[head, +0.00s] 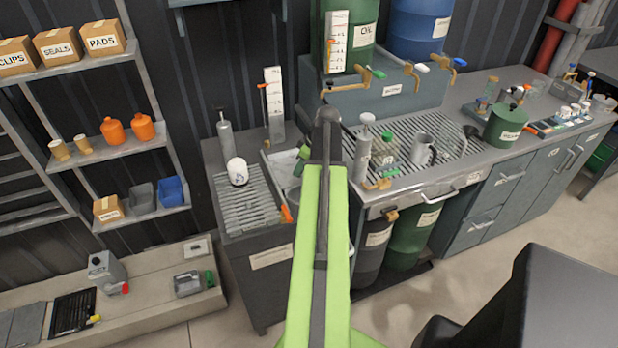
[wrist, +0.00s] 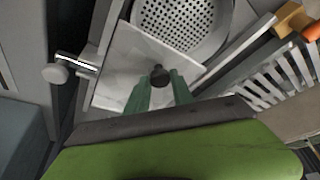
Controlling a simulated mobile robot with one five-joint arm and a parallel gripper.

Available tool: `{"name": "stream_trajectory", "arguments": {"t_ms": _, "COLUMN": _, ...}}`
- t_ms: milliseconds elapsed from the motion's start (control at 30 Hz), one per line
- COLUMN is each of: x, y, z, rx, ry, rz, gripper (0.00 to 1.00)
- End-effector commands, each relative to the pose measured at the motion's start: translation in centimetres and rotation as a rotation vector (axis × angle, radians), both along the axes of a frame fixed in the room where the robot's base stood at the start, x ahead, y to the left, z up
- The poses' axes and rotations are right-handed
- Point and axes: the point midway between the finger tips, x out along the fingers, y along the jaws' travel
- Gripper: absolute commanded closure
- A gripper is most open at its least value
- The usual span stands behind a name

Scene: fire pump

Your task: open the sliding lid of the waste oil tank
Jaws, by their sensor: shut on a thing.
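The sliding lid (wrist: 122,68) is a pale, square plate in the wrist view, with a small dark knob (wrist: 158,71) standing on it. My gripper (wrist: 160,84) is shut on this knob, its green fingers one on each side. The lid lies beside a round perforated strainer (wrist: 178,22), whose near edge it overlaps. Most of the strainer is uncovered. In the head view a pale plate, seemingly the lid (head: 281,162), shows left of my arm.
In the wrist view, a rod with a pale round end (wrist: 56,73) is left of the lid and a slatted rack (wrist: 270,75) is to the right. Bottles and a mug (head: 422,150) crowd the bench right of my arm.

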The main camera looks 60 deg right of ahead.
Motion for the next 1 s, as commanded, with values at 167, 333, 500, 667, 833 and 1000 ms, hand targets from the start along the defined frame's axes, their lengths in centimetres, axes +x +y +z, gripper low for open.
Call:
{"name": "stream_trajectory", "arguments": {"t_ms": 167, "x": 2.7, "y": -2.1, "z": 0.0, "rx": 0.000, "ry": -0.001, "rz": 0.001, "gripper": 1.00}}
{"name": "stream_trajectory", "arguments": {"t_ms": 333, "x": 3.9, "y": -2.8, "z": 0.0, "rx": 0.001, "ry": -0.002, "rz": 0.001, "gripper": 1.00}}
{"name": "stream_trajectory", "arguments": {"t_ms": 500, "x": 4.1, "y": -2.9, "z": 0.0, "rx": 0.001, "ry": -0.002, "rz": 0.001, "gripper": 1.00}}
{"name": "stream_trajectory", "arguments": {"t_ms": 667, "x": 4.1, "y": -2.8, "z": 0.0, "rx": 0.001, "ry": -0.002, "rz": 0.000, "gripper": 1.00}}
{"name": "stream_trajectory", "arguments": {"t_ms": 833, "x": 4.0, "y": -2.8, "z": 0.0, "rx": 0.002, "ry": -0.002, "rz": 0.001, "gripper": 0.59}}
{"name": "stream_trajectory", "arguments": {"t_ms": 1000, "x": 4.0, "y": -2.9, "z": 0.0, "rx": 0.001, "ry": -0.002, "rz": 0.000, "gripper": 0.51}}
